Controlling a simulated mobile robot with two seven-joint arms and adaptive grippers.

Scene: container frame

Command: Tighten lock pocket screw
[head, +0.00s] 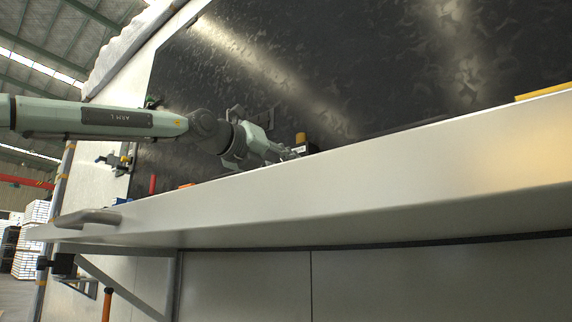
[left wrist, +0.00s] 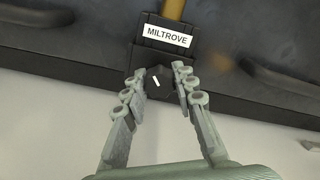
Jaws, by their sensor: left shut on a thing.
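In the left wrist view my left gripper (left wrist: 159,76) is shut on a black screw knob (left wrist: 156,83) with a short tilted white mark on its face. A finger lies on each side of the knob. The knob sits just below a dark lock pocket (left wrist: 166,48) with a white label reading MILTROVE. A yellow-brown bar (left wrist: 173,9) rises from the pocket's top. In the head view my left gripper (head: 290,152) reaches behind the pale ledge, beside the small dark and yellow pocket (head: 303,144). The screw is hidden there. My right gripper is not in view.
A long pale ledge (head: 330,190) crosses the head view in front of the left hand. A dark mottled panel (head: 380,70) stands behind. A dark handle (left wrist: 280,78) lies right of the pocket in the left wrist view. A yellow strip (head: 543,92) shows at far right.

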